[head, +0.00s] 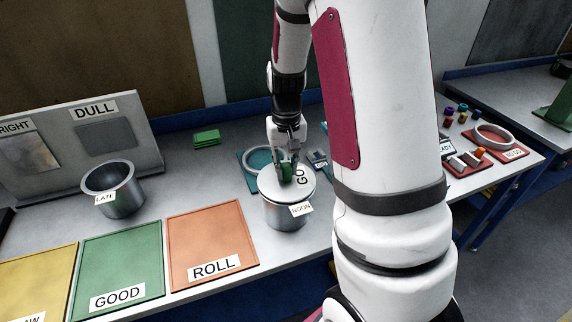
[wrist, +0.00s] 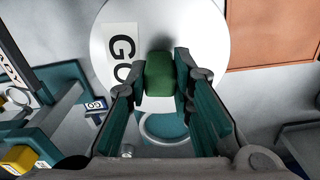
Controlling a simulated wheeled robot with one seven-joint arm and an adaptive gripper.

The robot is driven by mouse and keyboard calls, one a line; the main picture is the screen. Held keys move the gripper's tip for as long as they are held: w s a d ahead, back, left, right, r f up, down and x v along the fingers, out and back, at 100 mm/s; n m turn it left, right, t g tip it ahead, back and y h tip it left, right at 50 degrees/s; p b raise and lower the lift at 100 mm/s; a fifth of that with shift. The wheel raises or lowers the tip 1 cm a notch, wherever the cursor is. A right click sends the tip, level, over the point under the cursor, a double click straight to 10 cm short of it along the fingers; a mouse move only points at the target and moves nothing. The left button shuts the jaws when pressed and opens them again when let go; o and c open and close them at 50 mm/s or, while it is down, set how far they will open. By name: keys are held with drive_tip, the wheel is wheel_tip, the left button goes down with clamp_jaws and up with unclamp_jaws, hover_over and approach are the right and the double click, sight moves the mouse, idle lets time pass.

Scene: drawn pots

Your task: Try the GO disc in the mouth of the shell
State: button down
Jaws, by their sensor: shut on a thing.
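The GO disc (head: 273,182) is a pale round lid with a green knob and a GO label. It lies level at the mouth of the metal shell (head: 282,216) tagged NOON. I cannot tell whether it rests on the rim or hangs just above it. My gripper (head: 287,170) is shut on the green knob. In the wrist view the disc (wrist: 205,30) fills the top middle, with the knob (wrist: 159,75) between my fingers. The disc hides the shell's mouth. A second metal shell (head: 125,198), tagged LATE, stands open to the left.
Green GOOD (head: 118,258) and orange ROLL (head: 205,240) trays lie at the front left. A DULL panel (head: 135,140) stands behind. A teal tray with a ring (head: 257,158) lies just behind the NOON shell. A red tray (head: 510,152) and small coloured pieces lie right.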

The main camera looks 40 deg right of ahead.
sight(286, 165)
drive_tip(key=shift+f, duration=0.25)
drive_tip(key=c, duration=1.3)
unclamp_jaws()
drive_tip(key=shift+r, duration=0.1)
wheel_tip(286, 165, up, 12)
drive_tip(key=shift+f, duration=0.1)
